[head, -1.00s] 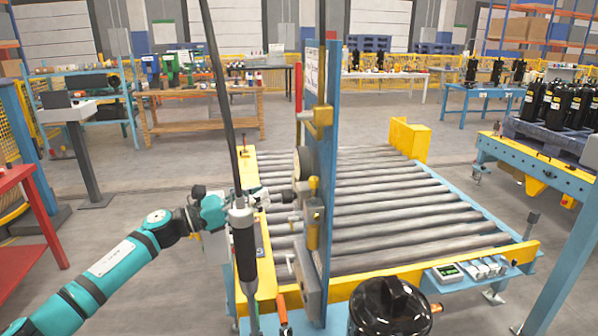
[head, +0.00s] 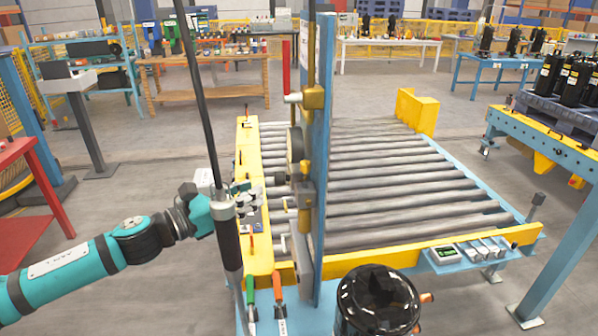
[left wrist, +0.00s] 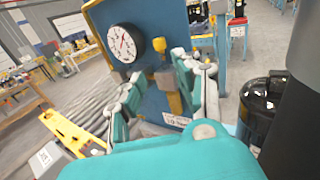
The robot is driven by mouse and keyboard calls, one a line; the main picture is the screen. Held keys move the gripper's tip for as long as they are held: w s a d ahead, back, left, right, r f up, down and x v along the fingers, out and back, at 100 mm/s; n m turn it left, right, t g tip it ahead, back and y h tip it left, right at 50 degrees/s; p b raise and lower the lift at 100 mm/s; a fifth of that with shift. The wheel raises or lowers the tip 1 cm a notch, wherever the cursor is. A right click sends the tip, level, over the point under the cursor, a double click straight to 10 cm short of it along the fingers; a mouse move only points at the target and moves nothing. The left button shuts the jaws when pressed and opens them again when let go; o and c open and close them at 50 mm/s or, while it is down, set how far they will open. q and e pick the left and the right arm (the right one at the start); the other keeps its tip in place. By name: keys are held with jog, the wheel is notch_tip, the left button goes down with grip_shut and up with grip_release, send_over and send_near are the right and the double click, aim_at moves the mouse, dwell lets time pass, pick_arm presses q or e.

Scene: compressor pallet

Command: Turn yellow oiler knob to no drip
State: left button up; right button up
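A blue upright panel (head: 324,150) stands at the near side of the roller conveyor. Brass-yellow fittings (head: 305,200) are mounted on its left face. In the left wrist view the panel carries a round white gauge (left wrist: 125,44) and a yellow oiler part (left wrist: 173,102) below and right of it. I cannot tell which bit is the knob, or its setting. My left gripper (head: 262,190) is left of the panel in the head view, apart from the fittings. Its fingers are spread and empty in the left wrist view (left wrist: 160,72), with the yellow part showing between them. My right gripper is not in view.
A dark hanging tool (head: 228,235) on a pole crosses in front of my left wrist. A black compressor (head: 378,300) stands at the lower right of the panel. The roller conveyor (head: 410,180) behind is empty.

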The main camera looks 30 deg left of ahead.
aim_at(301, 169)
pick_arm(q)
jog(key=p+x, duration=0.3)
jog(key=x, duration=1)
jog(key=shift+w+r+p, duration=0.15)
jog(key=shift+w+p, duration=0.05)
jog(key=shift+p, duration=0.15)
jog(key=shift+w+d, duration=0.25)
jog(key=shift+w, duration=0.2)
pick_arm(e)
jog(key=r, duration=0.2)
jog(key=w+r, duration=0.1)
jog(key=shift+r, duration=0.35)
pick_arm(q)
grip_shut()
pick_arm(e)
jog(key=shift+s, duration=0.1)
